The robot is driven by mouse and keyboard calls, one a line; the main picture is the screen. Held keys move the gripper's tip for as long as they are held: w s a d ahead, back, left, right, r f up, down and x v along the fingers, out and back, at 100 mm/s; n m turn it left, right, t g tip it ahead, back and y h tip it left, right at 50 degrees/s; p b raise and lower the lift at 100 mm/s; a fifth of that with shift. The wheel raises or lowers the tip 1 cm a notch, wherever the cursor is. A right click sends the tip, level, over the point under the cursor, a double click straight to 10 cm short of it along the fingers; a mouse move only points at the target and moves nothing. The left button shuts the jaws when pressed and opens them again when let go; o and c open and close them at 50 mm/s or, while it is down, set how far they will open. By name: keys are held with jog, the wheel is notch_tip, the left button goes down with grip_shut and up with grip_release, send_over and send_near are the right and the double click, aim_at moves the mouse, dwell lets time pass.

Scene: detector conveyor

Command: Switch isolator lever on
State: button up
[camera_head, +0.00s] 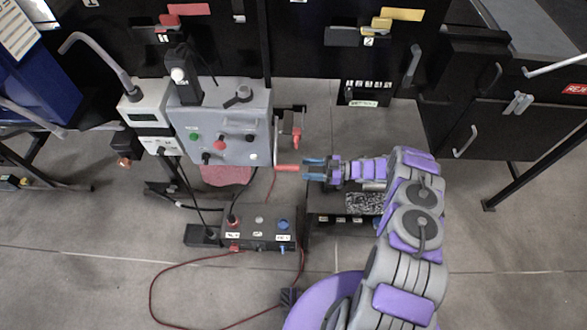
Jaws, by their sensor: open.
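A grey control panel box (240,155) stands left of centre, with several coloured knobs and buttons on its face. At its right side, a red-handled lever (287,168) sticks out to the right, lying nearly level. A second red handle (296,138) on a dark bracket is just above it. I cannot tell for sure which is the isolator lever. My gripper (306,168) comes in from the right with its blue fingers pointing left. It is open, its fingertips at the right end of the level red handle. I cannot tell whether they touch it.
A smaller grey box (260,240) with a blue knob sits below, with a red cable (160,283) looping over the floor. Dark cabinets (300,40) line the back. A dark stand with a patterned plate (362,204) is under my arm. Floor at lower left is mostly clear.

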aim_at(294, 168)
jog(key=shift+w+a+b, duration=0.15)
jog(key=shift+a+b, duration=0.25)
jog(key=shift+a, duration=2.55)
grip_shut()
